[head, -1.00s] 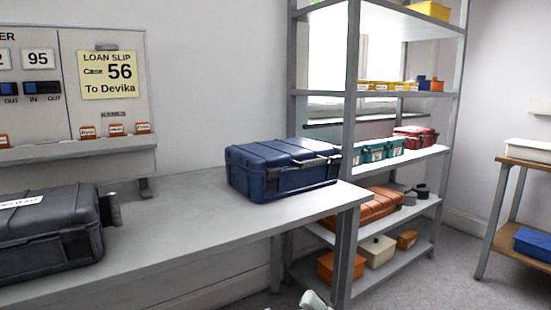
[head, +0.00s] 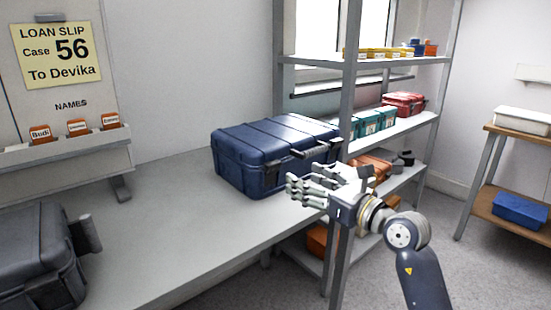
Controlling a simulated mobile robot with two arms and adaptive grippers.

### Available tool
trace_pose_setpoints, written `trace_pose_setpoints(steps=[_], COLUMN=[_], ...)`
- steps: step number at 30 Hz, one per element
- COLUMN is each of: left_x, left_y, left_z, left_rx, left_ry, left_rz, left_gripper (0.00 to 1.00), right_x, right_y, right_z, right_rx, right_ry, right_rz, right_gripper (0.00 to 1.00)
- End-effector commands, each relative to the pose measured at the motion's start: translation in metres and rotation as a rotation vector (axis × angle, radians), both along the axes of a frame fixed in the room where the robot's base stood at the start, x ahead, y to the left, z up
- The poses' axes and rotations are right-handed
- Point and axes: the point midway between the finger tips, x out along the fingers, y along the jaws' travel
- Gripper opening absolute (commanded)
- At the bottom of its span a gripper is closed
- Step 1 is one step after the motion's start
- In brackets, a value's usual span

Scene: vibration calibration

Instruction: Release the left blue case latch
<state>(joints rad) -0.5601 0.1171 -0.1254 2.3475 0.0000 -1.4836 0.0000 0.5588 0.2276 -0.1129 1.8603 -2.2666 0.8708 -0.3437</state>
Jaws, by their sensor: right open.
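A closed dark blue case (head: 270,148) lies on the grey bench near its right end. Its handle and latch side faces the front right. A dark latch (head: 272,168) shows at the left of that side, and a dark grip or latch shows further right. My right gripper (head: 312,184) comes in from the lower right, in front of the case's right part. Its fingers are spread and empty, pointing left. It looks apart from the case, though the exact gap is hard to judge. My left gripper is not in view.
A dark grey case (head: 38,258) lies on the bench (head: 165,225) at the lower left. A board with a loan slip (head: 57,53) and name tags stands behind. A metal shelf rack (head: 348,120) with coloured cases stands to the right. The bench between the two cases is clear.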

Motion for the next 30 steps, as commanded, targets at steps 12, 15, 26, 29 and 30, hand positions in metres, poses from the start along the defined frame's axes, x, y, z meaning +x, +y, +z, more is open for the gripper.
trace_pose_setpoints(steps=[12, 15, 26, 29, 30], left_x=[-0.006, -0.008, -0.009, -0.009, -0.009], left_y=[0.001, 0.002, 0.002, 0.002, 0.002], left_z=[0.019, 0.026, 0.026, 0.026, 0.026], left_rx=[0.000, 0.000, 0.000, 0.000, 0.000], left_ry=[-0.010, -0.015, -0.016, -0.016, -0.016], left_rz=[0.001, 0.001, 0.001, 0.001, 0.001], left_gripper=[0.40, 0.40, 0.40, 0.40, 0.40], right_x=[0.047, 0.060, 0.084, 0.086, 0.086], right_y=[0.036, 0.044, 0.062, 0.063, 0.063], right_z=[-0.001, -0.001, 0.000, 0.000, 0.000], right_rx=[0.002, 0.001, 0.001, 0.001, 0.000], right_ry=[0.000, 0.000, 0.000, -0.001, -0.001], right_rz=[0.002, 0.001, 0.001, 0.001, 0.001], right_gripper=[0.58, 0.58, 0.58, 0.58, 0.58])
